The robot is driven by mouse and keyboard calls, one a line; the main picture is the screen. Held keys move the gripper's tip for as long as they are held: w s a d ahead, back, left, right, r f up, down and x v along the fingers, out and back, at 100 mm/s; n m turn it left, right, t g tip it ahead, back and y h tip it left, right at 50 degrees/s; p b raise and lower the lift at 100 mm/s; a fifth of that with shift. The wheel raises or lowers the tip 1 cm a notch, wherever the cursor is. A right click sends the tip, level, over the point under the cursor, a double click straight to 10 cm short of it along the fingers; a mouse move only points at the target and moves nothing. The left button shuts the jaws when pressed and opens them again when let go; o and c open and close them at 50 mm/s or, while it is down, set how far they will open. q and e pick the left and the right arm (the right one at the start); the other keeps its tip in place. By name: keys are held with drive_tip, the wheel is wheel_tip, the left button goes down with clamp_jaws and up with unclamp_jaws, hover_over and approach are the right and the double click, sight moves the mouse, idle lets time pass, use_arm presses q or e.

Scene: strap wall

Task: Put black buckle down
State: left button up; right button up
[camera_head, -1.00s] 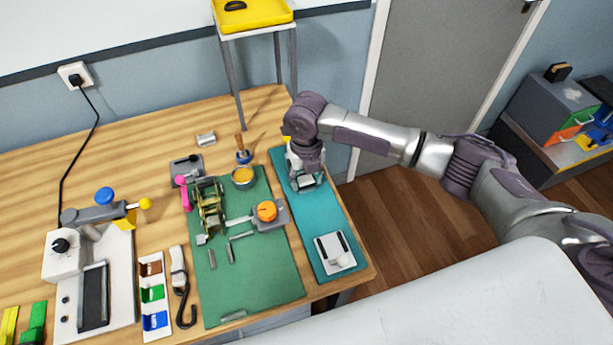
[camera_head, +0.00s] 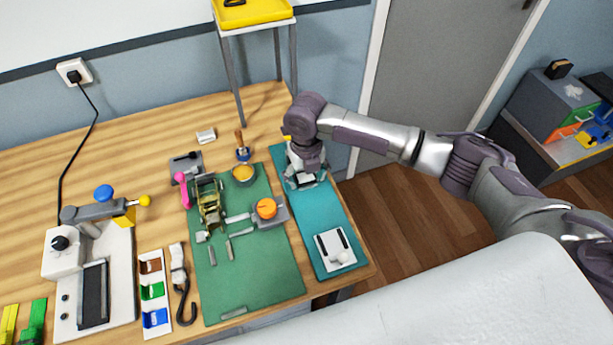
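My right gripper (camera_head: 305,180) points down low over the far part of the teal mat (camera_head: 318,222), on the right side of the workbench. Its wrist covers much of the fingers, so I cannot tell whether they are open or shut. I cannot make out a black buckle at the fingers; it may be hidden there. A small black item (camera_head: 235,3) lies in the yellow tray on the raised stand, too cut off to name. My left gripper is not in view.
The green mat (camera_head: 262,284) left of the teal one carries a ratchet (camera_head: 208,203) and an orange-knobbed device (camera_head: 266,209). A white plate (camera_head: 335,250) lies on the near teal mat. The stand with the yellow tray (camera_head: 262,15) rises behind. A white machine (camera_head: 65,290) stands left.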

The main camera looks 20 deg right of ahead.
sight(306, 178)
wheel_tip(306, 178, up, 13)
drive_tip(key=b, duration=0.2)
drive_tip(key=shift+w, duration=0.1)
idle(0.5)
